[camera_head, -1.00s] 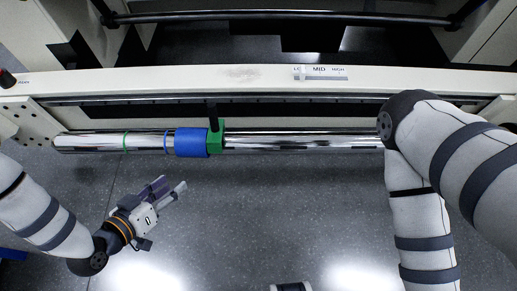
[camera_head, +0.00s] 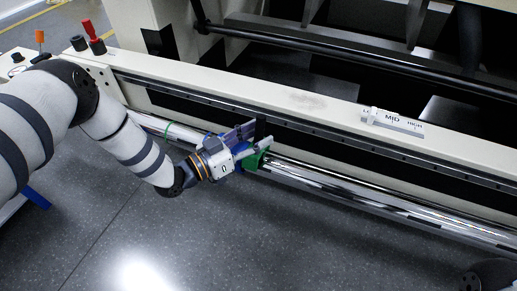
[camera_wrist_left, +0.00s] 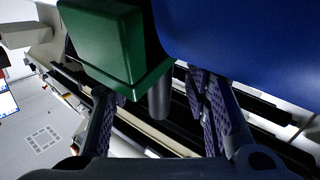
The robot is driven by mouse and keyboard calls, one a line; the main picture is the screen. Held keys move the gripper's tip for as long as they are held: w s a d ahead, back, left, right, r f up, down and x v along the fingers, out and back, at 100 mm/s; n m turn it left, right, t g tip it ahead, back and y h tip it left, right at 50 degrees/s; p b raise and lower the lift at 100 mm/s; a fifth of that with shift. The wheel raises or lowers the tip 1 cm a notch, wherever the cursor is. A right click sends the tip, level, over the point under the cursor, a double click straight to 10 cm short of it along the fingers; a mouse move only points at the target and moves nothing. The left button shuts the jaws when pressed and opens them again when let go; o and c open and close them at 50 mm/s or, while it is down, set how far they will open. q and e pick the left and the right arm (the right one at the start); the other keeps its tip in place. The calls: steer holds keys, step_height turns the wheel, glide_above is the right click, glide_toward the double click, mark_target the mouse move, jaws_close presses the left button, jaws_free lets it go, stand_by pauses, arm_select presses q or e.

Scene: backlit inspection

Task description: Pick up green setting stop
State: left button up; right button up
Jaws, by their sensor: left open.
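The green setting stop (camera_head: 254,161) sits on the chrome bar, partly covered by my left gripper in the head view. Its dark upright handle (camera_head: 261,129) rises by the fingertips. My left gripper (camera_head: 253,138) is open at the stop. In the left wrist view, the green block (camera_wrist_left: 112,45) fills the upper left, and the dark handle (camera_wrist_left: 160,98) shows between the two spread fingers (camera_wrist_left: 160,115). Contact cannot be told.
A blue collar (camera_wrist_left: 240,40) sits beside the green block on the chrome bar (camera_head: 340,188). A pale beam with a LO-MID-HIGH scale (camera_head: 392,119) runs behind the bar. Red and black knobs (camera_head: 93,38) stand at upper left. The floor in front is clear.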

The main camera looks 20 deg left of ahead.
arm_select(q)
steer(key=shift+w+d, duration=0.3)
steer(key=shift+w, duration=0.1)
jaws_close()
steer(key=shift+r, duration=0.1)
